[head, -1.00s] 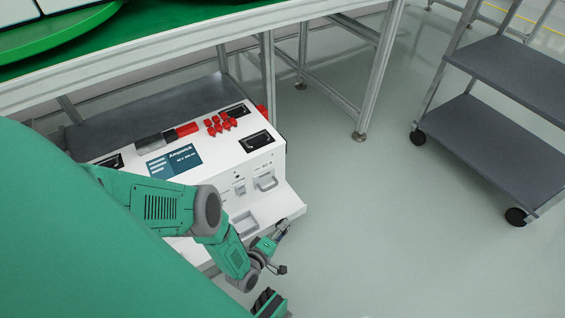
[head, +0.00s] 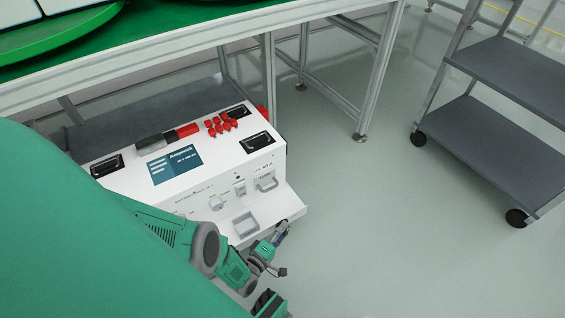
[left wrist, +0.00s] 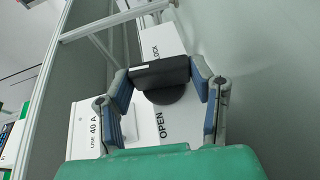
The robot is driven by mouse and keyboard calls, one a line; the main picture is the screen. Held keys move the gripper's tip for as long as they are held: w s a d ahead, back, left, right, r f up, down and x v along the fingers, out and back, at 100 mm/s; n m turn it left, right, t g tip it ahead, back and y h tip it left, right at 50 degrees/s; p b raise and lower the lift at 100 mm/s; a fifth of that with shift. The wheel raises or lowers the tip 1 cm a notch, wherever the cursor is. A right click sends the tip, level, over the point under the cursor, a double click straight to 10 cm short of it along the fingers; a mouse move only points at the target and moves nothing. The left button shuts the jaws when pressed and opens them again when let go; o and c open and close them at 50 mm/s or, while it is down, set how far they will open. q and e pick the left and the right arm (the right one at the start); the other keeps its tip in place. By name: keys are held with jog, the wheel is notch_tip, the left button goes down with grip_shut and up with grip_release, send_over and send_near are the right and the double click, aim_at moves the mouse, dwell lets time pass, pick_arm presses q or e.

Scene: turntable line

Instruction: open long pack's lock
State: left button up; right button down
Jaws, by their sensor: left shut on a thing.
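The long pack (head: 215,165) is a white case with a blue label, standing on the low shelf under the table. My left gripper (head: 275,250) is at its near right end in the head view. In the left wrist view, my left gripper (left wrist: 160,80) is shut on the black lock handle (left wrist: 160,72), with one finger at each end of its bar. The bar lies crosswise between the printed words OPEN and LOCK on a white face. A dark round base shows under the bar. The lock handle cannot be made out in the head view. My right gripper is not seen.
Red caps (head: 220,124) and black recessed handles (head: 257,142) sit on the pack's top. The green-topped table (head: 200,45) stands over the pack. A grey shelf cart (head: 505,145) stands at the right. The floor between is clear.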

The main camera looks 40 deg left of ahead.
pick_arm(q)
jog(key=shift+s+a+f, duration=0.1)
jog(key=shift+s+f, duration=0.15)
jog(key=o, duration=1.2)
jog(key=shift+c, duration=0.2)
jog(key=shift+w+r, duration=0.25)
jog(key=shift+r, duration=0.2)
jog(key=shift+o, duration=0.7)
notch_tip(320, 180, up, 8)
jog(key=shift+w+d+r, duration=0.15)
jog(key=shift+d+r, duration=0.05)
jog(key=shift+r, duration=0.45)
jog(key=shift+c, duration=0.7)
jog(key=shift+s+a, duration=0.1)
jog(key=shift+s, duration=0.1)
